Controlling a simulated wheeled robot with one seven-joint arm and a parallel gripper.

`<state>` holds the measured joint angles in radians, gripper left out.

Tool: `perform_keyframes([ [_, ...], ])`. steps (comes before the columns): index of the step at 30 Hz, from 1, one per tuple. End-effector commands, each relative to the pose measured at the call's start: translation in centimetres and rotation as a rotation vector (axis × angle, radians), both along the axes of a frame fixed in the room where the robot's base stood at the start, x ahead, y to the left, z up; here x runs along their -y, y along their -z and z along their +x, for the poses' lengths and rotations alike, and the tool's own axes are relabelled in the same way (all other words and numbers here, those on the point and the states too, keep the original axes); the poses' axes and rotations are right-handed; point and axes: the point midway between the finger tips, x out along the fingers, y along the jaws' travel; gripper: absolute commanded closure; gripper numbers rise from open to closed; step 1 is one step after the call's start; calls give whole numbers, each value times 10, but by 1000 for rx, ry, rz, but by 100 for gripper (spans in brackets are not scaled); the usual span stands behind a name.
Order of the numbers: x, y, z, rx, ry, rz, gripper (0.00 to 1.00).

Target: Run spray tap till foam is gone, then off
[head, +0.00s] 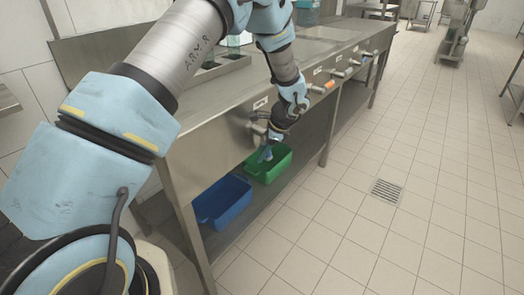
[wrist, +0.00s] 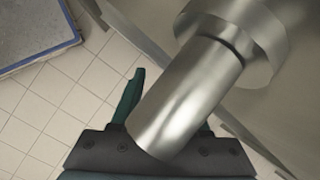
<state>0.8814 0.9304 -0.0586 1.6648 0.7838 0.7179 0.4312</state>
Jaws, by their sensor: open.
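A steel counter (head: 215,110) has a row of controls along its front panel. My gripper (head: 267,150) is low against this panel, at its near end. In the wrist view a shiny steel cylinder (wrist: 185,100), stepping out from a wider round collar (wrist: 255,35), lies between my fingers. One dark green finger stands left of it; the other is mostly hidden behind it. The jaws are open, and I cannot tell whether they touch the cylinder. Which control is the spray tap cannot be told. No foam or running water can be made out.
A blue bin (head: 222,203) and a green bin (head: 270,168) stand on the lower shelf beneath my gripper. More controls, one with an orange part (head: 329,84), run along the panel to the right. The tiled floor is clear around a drain grate (head: 386,192).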

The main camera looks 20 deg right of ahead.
Motion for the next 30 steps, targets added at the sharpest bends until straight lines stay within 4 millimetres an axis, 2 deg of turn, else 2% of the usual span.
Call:
perform_keyframes([
  [6, 0, 0, 0, 0, 0, 0, 56],
  [18, 0, 0, 0, 0, 0, 1, 100],
  [30, 0, 0, 0, 0, 0, 1, 100],
])
